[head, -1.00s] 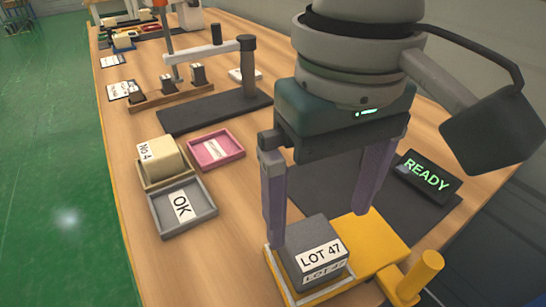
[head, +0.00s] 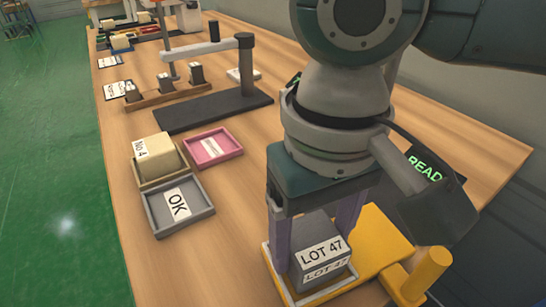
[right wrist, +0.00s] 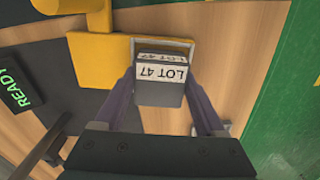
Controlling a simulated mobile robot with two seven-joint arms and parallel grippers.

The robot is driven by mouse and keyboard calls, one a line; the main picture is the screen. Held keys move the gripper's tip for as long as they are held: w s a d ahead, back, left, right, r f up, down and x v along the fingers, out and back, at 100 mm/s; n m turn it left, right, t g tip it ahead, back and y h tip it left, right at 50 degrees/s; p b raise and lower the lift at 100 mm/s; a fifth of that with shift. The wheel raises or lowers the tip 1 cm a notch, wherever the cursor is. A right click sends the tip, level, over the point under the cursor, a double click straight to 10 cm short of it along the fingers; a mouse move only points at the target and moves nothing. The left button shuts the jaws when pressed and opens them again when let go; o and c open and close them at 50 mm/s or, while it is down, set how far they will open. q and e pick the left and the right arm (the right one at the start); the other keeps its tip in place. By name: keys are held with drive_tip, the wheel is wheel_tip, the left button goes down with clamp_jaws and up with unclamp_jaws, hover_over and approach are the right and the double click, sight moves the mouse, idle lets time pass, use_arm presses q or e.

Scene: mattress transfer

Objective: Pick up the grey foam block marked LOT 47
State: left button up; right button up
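The grey foam block (head: 318,262) marked LOT 47 sits in a shallow light-rimmed tray (head: 287,297) on a yellow fixture (head: 376,238) at the table's near right. It also shows in the right wrist view (right wrist: 160,92), label toward the yellow fixture. My right gripper (head: 314,248) is over the block, pointing down, with one purple finger on each side. The far finger's tip is hidden behind the block in the head view. My left gripper is not in view.
A grey OK tray (head: 158,228), a pink tray (head: 228,157) and a box with a cream No 4 block (head: 162,156) stand left of my gripper. A READY display (head: 424,167) is partly hidden behind my right arm. The yellow fixture has an upright post (head: 432,268).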

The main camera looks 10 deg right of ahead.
drive_tip(key=c, duration=0.8)
